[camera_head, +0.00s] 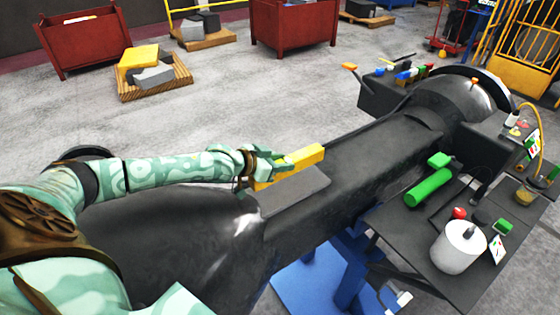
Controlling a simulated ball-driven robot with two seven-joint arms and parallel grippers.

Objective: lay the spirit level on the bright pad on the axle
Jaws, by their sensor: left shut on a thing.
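The yellow spirit level (306,156) is a long bar in the middle of the head view. My left gripper (270,166) comes in from the left and is shut on the level near its left end. The dark axle (370,155) runs diagonally from lower left to upper right. A flat, smooth grey pad (292,196) lies on top of it, lighter than the metal around it. The level appears over the pad's far side, roughly along the axle; I cannot tell whether it touches. My right gripper is not in view.
A dark side table (426,240) at right holds a green cylinder (430,186) and a white roll (459,246). A blue stand (345,265) is below the axle. Red bins (292,27), pallets (153,83) and a yellow railing stand farther back.

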